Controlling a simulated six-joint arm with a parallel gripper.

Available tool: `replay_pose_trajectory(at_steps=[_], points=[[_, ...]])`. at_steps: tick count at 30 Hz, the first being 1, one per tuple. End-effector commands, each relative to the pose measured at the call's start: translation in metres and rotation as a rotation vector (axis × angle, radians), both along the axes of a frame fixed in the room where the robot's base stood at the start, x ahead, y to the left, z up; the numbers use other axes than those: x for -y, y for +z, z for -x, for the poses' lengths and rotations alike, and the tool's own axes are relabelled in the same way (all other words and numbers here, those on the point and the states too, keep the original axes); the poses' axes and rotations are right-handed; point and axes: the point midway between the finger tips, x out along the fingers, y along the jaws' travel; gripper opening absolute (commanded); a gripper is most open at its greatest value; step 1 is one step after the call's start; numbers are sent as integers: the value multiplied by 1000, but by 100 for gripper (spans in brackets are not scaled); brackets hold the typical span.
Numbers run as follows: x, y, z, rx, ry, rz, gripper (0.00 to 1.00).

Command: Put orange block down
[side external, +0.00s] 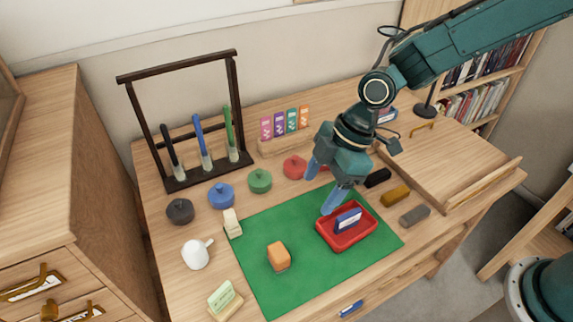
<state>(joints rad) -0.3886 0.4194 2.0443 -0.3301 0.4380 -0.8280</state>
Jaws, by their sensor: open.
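An orange block (279,256) sits on the green mat (300,285), left of the red tray. The red tray (334,247) rests on the mat and holds a blue block with a pale face (347,220). My gripper (322,194) is open, with its two blue fingers above the back left part of the tray. It is apart from the orange block, up and to the right of it. I cannot tell exactly how high the fingertips are.
Round lidded pots (221,195) stand behind the mat, with a dark rack (207,180) of upright tools further back. A white jug (196,254) and a card holder (225,299) are at left. Several small blocks (396,196) lie right of the mat. The mat's front is clear.

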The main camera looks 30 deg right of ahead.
Motion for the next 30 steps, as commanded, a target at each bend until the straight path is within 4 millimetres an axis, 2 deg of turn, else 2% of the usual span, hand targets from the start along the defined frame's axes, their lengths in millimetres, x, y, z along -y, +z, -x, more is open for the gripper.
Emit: replay_pose_trajectory(at_steps=[1,6,15,21,30], points=[[11,15,1,9,-44,3,67],[46,54,9,22,-201,16,67],[108,110,39,43,-494,23,67],[146,138,69,57,-694,14,67],[194,164,122,76,-1002,-21,67]])
